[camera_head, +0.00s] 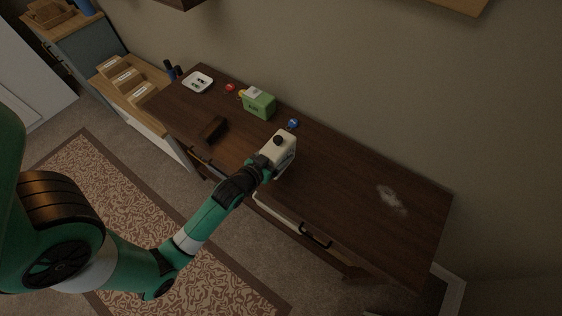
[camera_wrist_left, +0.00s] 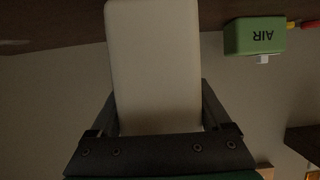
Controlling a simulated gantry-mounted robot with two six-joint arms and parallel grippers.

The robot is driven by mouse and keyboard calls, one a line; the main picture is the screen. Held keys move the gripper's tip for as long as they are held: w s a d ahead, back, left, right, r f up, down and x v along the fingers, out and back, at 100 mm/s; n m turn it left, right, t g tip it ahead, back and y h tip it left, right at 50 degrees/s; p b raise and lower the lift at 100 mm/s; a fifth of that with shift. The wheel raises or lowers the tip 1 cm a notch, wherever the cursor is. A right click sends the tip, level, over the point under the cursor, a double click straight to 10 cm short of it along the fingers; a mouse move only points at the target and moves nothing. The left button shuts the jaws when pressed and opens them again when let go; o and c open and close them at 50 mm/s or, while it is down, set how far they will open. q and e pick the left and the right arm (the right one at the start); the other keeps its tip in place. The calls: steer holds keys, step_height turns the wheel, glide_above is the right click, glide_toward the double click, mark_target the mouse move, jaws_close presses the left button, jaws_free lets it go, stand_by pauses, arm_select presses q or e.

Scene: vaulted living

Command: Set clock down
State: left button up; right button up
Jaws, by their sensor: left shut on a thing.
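The clock is a cream block (camera_head: 284,151) with a dark round part at its top in the head view, over the dark wooden table (camera_head: 335,185). My left gripper (camera_head: 272,163) is shut on it from the near side. In the left wrist view the cream block (camera_wrist_left: 155,65) fills the space between the two dark fingers (camera_wrist_left: 155,115). The clock's face does not show in the left wrist view. I cannot tell whether its underside touches the table. My right gripper is not in view.
A green box (camera_head: 259,104), marked AIR in the left wrist view (camera_wrist_left: 255,36), stands behind and left of the clock. A blue item (camera_head: 293,123), a red item (camera_head: 230,87), a white dish (camera_head: 198,82) and a dark block (camera_head: 214,128) lie around. A pale smear (camera_head: 391,200) marks the right side.

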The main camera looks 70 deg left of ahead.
arm_select(q)
steer(key=shift+w+a+f, duration=0.2)
steer(key=shift+w+f, duration=0.3)
steer(key=shift+f, duration=0.15)
steer(key=shift+w+f+b, duration=0.15)
steer(key=shift+f+b, duration=0.85)
steer(key=shift+f, duration=0.7)
steer(key=shift+a, duration=0.1)
steer(key=shift+f, duration=0.15)
steer(key=o, duration=1.3)
steer(key=shift+o, duration=0.2)
steer(key=shift+r, duration=0.2)
steer(key=shift+s+d+r, duration=0.15)
steer(key=shift+s+d, duration=0.05)
steer(key=shift+s, duration=0.05)
steer(key=p+v, duration=0.2)
steer(key=v, duration=0.9)
steer(key=shift+s+p, duration=0.15)
steer(key=shift+p, duration=0.2)
